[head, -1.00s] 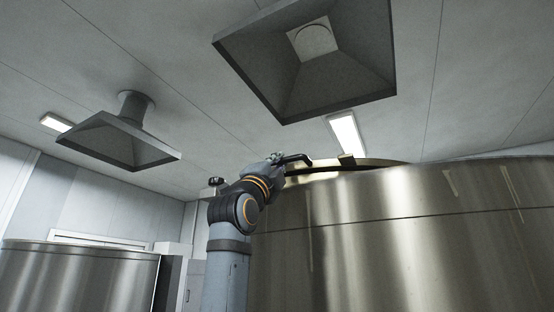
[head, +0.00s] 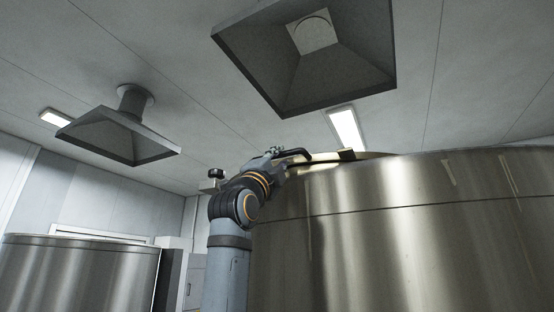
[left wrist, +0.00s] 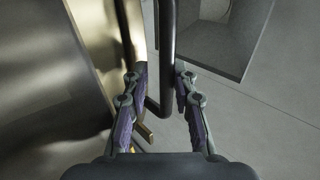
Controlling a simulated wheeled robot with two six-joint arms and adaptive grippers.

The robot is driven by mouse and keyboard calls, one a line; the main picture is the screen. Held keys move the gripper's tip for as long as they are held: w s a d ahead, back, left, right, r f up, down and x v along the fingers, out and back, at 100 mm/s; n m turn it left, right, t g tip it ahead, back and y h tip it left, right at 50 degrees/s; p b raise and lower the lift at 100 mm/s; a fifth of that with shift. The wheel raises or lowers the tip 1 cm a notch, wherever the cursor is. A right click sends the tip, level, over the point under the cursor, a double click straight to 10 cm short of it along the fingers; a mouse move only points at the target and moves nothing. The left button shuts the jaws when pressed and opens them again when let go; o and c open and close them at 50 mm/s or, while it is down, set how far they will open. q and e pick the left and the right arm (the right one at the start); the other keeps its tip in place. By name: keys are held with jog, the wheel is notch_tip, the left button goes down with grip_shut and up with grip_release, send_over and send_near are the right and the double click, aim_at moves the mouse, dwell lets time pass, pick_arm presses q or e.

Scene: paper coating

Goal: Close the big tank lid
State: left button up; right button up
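The big steel tank (head: 400,220) fills the right of the head view. Its lid (head: 370,155) shows only as a thin, shiny strip above the rim, nearly level with it. A dark bent handle (head: 318,161) lies along the lid. My left gripper (head: 290,155) is at the left end of the handle. In the left wrist view its two fingers (left wrist: 161,75) stand apart, one on each side of the dark handle bar (left wrist: 167,45). The bar is nearer the right finger; whether they touch is unclear. My right gripper is out of view.
A second steel tank (head: 75,275) stands at the lower left. Two grey extraction hoods, one large (head: 310,65) and one smaller (head: 120,137), hang from the ceiling above. The space between the tank top and the hoods is free.

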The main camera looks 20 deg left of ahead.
pick_arm(q)
jog(key=v, duration=1.2)
